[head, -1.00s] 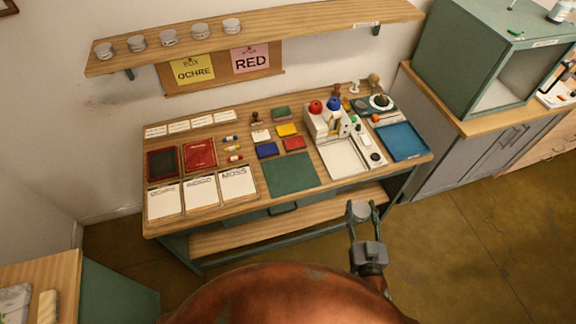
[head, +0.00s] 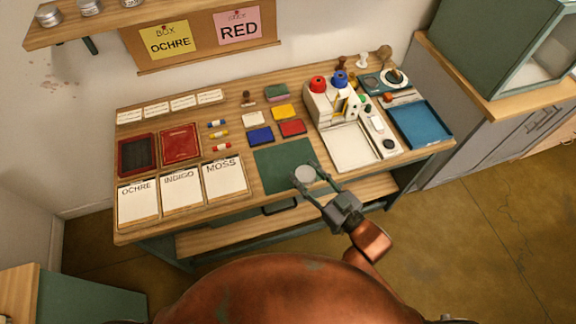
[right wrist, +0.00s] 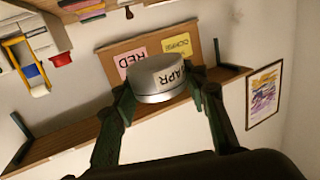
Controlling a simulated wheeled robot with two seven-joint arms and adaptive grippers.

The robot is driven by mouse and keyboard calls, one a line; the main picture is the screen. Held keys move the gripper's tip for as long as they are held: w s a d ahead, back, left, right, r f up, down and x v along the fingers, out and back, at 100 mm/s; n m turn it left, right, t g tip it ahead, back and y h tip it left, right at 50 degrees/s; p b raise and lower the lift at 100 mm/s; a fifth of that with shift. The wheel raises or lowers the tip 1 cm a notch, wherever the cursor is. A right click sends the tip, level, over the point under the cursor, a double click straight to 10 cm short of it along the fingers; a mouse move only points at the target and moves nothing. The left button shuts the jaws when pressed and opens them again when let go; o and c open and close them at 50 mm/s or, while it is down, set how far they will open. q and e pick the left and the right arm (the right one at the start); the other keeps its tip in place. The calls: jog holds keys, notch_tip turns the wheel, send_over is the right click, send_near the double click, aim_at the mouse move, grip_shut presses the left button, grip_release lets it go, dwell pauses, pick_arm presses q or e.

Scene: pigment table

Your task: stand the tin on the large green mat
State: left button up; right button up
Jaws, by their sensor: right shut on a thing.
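The tin (head: 304,174) is a small round metal can with a pale lid. My right gripper (head: 314,184) is shut on it, with a finger on each side. In the right wrist view the tin (right wrist: 158,80) sits between the fingertips (right wrist: 162,92), with dark lettering on a white label. The large green mat (head: 275,164) lies flat at the front middle of the table. In the head view the tin overlaps the mat's right part; I cannot tell how far above it. My left gripper is not in view.
A white tray (head: 351,150) lies right of the mat, with a blue tray (head: 420,125) beyond. Label cards (head: 225,180) lie to its left. Small coloured blocks (head: 261,137) and a white holder with red and blue knobs (head: 320,103) stand behind. Most of the mat is bare.

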jog(key=shift+w+a+f, duration=0.6)
jog(key=shift+w, duration=0.15)
jog(key=shift+w+a+f+b, duration=0.2)
jog(key=shift+w+b, duration=0.05)
jog(key=shift+w, duration=0.25)
jog(key=shift+w+a+f+b, duration=0.15)
jog(key=shift+w+f+b, duration=0.1)
jog(key=shift+w, duration=0.2)
jog(key=b, duration=0.3)
send_over(288, 164)
jog(key=s, duration=0.1)
jog(key=f, duration=0.6)
jog(key=shift+s+d+f, duration=0.2)
jog(key=shift+d+f, duration=0.05)
jog(key=shift+f, duration=0.15)
jog(key=shift+w+f, duration=0.2)
jog(key=shift+w+a+f+b, duration=0.15)
jog(key=shift+w+f+b, duration=0.15)
jog(key=shift+f, duration=0.05)
notch_tip(288, 164, down, 4)
jog(key=shift+w+r+b, duration=0.15)
jog(key=shift+r+b, duration=0.05)
jog(key=shift+b, duration=0.6)
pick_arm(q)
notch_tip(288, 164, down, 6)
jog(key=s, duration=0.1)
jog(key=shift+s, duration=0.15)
pick_arm(e)
jog(key=shift+r, duration=0.15)
